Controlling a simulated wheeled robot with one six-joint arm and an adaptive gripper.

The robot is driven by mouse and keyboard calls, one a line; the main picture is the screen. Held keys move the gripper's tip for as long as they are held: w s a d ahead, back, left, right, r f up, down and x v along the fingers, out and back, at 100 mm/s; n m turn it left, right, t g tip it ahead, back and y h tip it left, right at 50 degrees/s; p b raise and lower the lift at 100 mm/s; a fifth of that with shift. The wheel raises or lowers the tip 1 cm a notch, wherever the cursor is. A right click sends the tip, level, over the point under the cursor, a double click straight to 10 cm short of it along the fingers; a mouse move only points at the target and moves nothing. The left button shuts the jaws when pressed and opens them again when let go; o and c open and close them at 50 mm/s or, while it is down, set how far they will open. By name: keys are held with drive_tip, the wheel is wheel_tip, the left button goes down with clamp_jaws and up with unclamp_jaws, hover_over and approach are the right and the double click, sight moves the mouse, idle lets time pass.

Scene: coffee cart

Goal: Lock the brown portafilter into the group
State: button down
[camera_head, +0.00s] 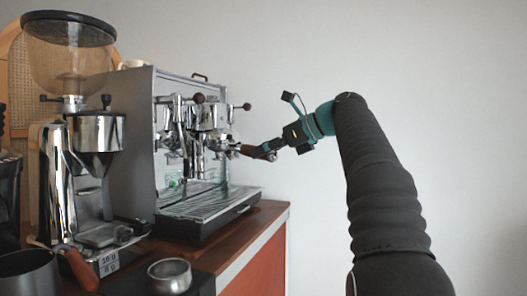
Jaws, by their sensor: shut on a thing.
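The brown portafilter (255,151) points out from the front of the espresso machine (180,140). My gripper (272,148) is shut on its brown handle, to the right of the machine. The metal head of the portafilter is at the group (217,140), under the machine's front. I cannot tell from this distance whether the head is seated in the group or just below it. The drip tray (208,200) lies beneath, apart from the portafilter.
A coffee grinder (95,150) with a clear hopper stands at the left. Another portafilter with an orange-brown handle (81,270) rests at the grinder. A metal cup (169,275) stands at the counter's front. Free room lies right of the counter (262,216).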

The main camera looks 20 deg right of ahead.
drive_tip(key=shift+w+d+r+n+y, duration=0.15)
drive_tip(key=shift+w+d+n+y, duration=0.15)
drive_tip(key=shift+w+n, duration=0.1)
drive_tip(key=shift+w+d+n+g, duration=0.1)
drive_tip(key=shift+n+g, duration=0.2)
drive_tip(key=shift+g, duration=0.1)
drive_tip(key=c, duration=0.9)
unclamp_jaws()
drive_tip(key=shift+o, duration=0.8)
drive_tip(key=shift+d, duration=0.15)
